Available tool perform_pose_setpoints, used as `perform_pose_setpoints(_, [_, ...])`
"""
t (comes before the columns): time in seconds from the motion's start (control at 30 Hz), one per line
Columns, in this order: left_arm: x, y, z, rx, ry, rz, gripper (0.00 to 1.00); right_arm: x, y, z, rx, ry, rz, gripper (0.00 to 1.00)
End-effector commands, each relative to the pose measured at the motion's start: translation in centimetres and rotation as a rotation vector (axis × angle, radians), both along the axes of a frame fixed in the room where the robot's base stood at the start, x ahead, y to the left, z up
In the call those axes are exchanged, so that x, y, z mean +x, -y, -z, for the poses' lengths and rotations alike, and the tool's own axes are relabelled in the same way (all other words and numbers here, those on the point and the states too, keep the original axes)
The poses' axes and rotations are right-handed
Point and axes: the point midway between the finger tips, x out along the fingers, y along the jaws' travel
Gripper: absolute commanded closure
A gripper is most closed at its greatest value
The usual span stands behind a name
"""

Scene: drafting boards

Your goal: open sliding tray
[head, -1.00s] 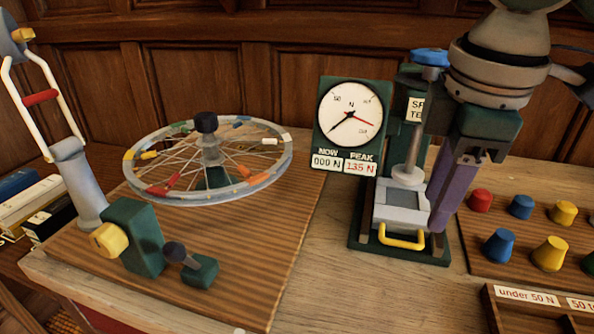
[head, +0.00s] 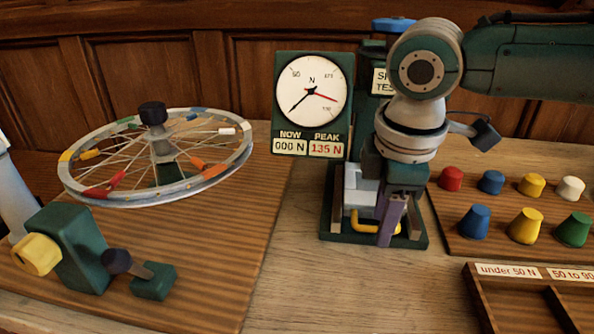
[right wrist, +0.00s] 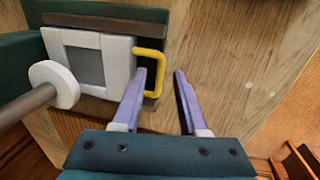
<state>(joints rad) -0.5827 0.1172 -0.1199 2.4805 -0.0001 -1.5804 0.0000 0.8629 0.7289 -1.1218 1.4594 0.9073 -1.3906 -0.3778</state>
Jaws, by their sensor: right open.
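The sliding tray (head: 360,190) is a pale grey block with a darker square on top, in the green base of the spring tester. Its yellow loop handle (head: 359,224) is at the front; my right gripper covers part of it. The handle also shows in the right wrist view (right wrist: 152,55). My right gripper (head: 389,238) is open, its purple fingers pointing down at the handle. In the right wrist view the handle's outer bar appears between the two fingertips (right wrist: 161,74); contact cannot be told. My left gripper is not in view.
A dial gauge (head: 312,90) reads 000 N now, peak 135 N. A spoked wheel (head: 200,158) stands left on a wooden board. Coloured knobs (head: 525,225) and a labelled wooden box (head: 520,300) are right. The bench in front of the tester is clear.

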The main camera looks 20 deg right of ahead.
Motion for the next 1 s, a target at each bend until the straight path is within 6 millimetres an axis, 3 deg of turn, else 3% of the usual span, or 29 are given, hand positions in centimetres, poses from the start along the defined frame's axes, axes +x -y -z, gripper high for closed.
perform_pose_setpoints(0.17, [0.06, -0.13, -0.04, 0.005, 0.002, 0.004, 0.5, -0.01, -0.02, -0.02, 0.0, 0.0, 0.0, 0.59])
perform_pose_setpoints(0.53, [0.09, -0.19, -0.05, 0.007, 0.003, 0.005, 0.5, 0.0, -0.02, -0.05, 0.001, 0.0, 0.0, 1.0])
perform_pose_setpoints(1.0, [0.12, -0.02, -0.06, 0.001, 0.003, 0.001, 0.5, 0.0, -0.02, -0.06, 0.001, 0.0, 0.0, 1.0])
